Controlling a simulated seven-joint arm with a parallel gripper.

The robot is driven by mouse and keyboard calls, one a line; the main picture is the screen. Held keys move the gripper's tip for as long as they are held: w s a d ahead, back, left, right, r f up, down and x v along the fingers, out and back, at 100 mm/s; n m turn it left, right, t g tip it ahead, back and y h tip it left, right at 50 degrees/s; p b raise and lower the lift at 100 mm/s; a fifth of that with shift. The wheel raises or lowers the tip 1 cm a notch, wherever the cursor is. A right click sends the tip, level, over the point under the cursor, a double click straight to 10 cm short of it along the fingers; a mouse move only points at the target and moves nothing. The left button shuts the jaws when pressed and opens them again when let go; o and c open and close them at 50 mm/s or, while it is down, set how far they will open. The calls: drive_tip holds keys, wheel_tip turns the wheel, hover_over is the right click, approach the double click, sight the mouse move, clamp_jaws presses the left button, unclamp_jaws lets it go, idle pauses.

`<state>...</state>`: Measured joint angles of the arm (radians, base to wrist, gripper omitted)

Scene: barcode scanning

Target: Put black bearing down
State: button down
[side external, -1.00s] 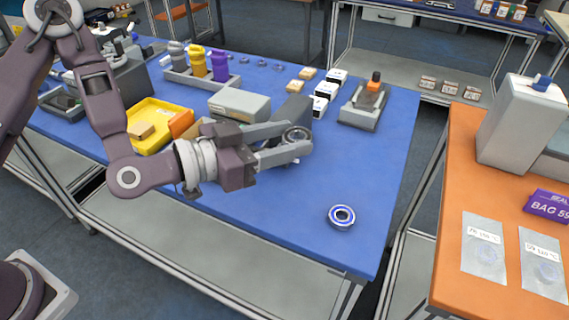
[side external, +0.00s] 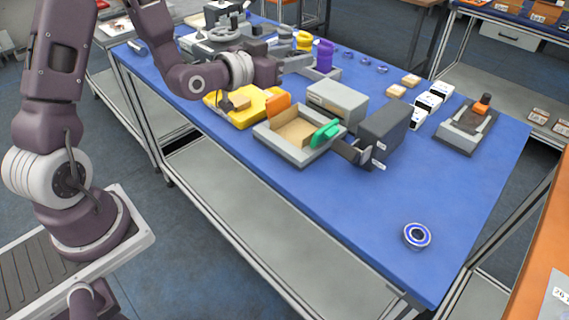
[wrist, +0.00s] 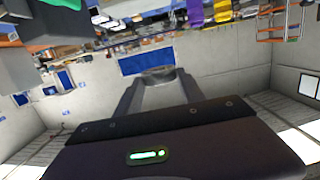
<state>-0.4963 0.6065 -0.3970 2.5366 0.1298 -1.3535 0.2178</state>
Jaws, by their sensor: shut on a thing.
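My gripper (wrist: 157,82) is shut on a dark grey, ring-like bearing (wrist: 156,75), held between the fingertips in the wrist view. In the side view my gripper is over the back left of the blue table, beyond the yellow tray; its fingertips and the held bearing are hard to make out there. Another bearing (side external: 417,235), silver with a blue ring, lies flat and alone near the table's front right corner.
A grey bin (side external: 290,150) with cardboard and a green piece stands at the table's front edge beside a dark grey box (side external: 382,135). A yellow tray (side external: 240,115) is left of it. A holder with yellow and purple items (side external: 324,55) stands behind.

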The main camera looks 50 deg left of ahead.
drive_tip(key=s+d+f+m+g+h, duration=0.1)
drive_tip(key=d+f+m+h, duration=0.2)
drive_tip(key=d, duration=1)
drive_tip(key=r+m+g+h, duration=0.1)
drive_tip(key=m+g+h, duration=0.1)
drive_tip(key=m+h, duration=0.3)
hover_over(360, 213)
drive_tip(key=n+h, duration=0.1)
wheel_tip(360, 213, down, 18)
drive_tip(key=shift+r, duration=0.15)
drive_tip(key=c, duration=0.7)
unclamp_jaws()
drive_tip(key=v, duration=0.6)
drive_tip(key=shift+s+d, duration=0.2)
drive_tip(key=shift+d, duration=0.05)
drive_tip(key=shift+o, duration=0.4)
drive_tip(key=shift+s+a, duration=0.3)
drive_tip(key=shift+s, duration=0.15)
